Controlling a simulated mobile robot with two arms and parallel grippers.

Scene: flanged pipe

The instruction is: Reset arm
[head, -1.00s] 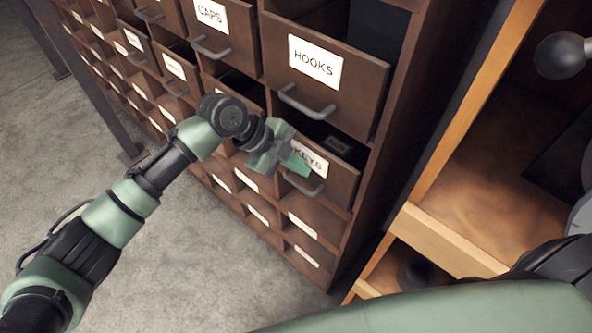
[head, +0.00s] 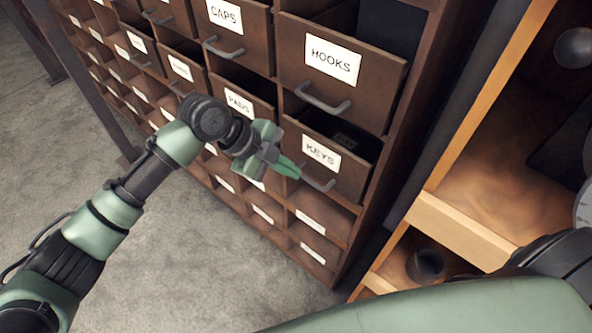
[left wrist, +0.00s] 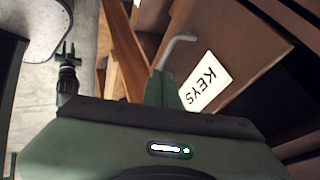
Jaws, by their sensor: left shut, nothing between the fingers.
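My left gripper (head: 288,168) is shut and empty in front of the brown cabinet, just left of the KEYS drawer (head: 345,180). Its green fingers also show in the left wrist view (left wrist: 164,88), together and pointing toward the drawer's grey handle (left wrist: 182,46). The fingertips are close to the left end of that handle in the head view; I cannot tell whether they touch it. The KEYS drawer stands pulled out, with a dark item inside it.
The HOOKS drawer (head: 340,75) above is also pulled out. CAPS (head: 235,35) and PADS (head: 240,105) drawers are on the left. A wooden shelf unit (head: 460,233) stands at the right. The grey floor (head: 180,270) left of the cabinet is clear.

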